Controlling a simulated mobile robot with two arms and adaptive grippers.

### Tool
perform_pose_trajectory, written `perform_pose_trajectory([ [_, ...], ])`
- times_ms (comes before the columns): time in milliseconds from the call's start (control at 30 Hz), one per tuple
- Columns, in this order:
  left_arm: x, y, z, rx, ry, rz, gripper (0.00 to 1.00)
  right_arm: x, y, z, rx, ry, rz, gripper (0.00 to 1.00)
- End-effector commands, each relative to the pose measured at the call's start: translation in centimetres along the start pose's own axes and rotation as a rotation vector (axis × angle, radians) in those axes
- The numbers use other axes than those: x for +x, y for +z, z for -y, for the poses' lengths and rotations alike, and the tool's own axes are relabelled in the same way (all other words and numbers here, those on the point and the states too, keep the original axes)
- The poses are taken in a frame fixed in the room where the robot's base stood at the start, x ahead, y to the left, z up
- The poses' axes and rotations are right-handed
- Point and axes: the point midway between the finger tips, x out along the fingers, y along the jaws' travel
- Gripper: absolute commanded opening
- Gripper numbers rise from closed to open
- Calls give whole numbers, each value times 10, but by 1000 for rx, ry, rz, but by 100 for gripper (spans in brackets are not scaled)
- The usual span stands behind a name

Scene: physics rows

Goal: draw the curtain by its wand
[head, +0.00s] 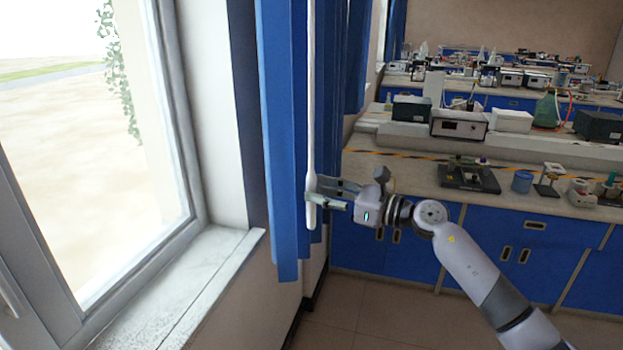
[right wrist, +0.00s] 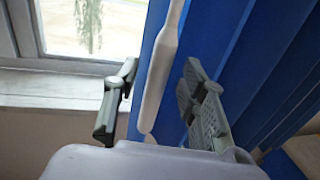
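The blue curtain (head: 283,130) hangs in vertical folds beside the window and also fills much of the right wrist view (right wrist: 225,45). A thin white wand (head: 311,90) hangs upright in front of it and widens into a handle near its lower end. In the right wrist view the wand (right wrist: 158,80) runs between the two fingers. My right gripper (head: 318,192) is open at the handle, with one finger on each side. Gaps show between the handle and both fingers in the wrist view. My left gripper is in neither view.
A window (head: 95,130) with a pale sill (head: 190,285) stands at the left. Blue lab benches (head: 400,150) with instruments fill the right and back. Bare floor (head: 345,325) shows below the curtain.

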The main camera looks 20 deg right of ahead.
Motion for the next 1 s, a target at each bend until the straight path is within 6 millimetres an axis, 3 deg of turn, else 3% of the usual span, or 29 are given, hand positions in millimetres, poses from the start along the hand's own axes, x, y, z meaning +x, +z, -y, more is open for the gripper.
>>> perform_pose_trajectory([
  [200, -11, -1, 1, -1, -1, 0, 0, 25, 1, 0, 1, 0, 1, 39],
  [567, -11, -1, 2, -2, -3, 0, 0, 29, -1, 0, 0, -1, 0, 39],
  [1000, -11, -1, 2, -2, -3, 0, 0, 29, 0, 0, 0, -1, 0, 10],
])
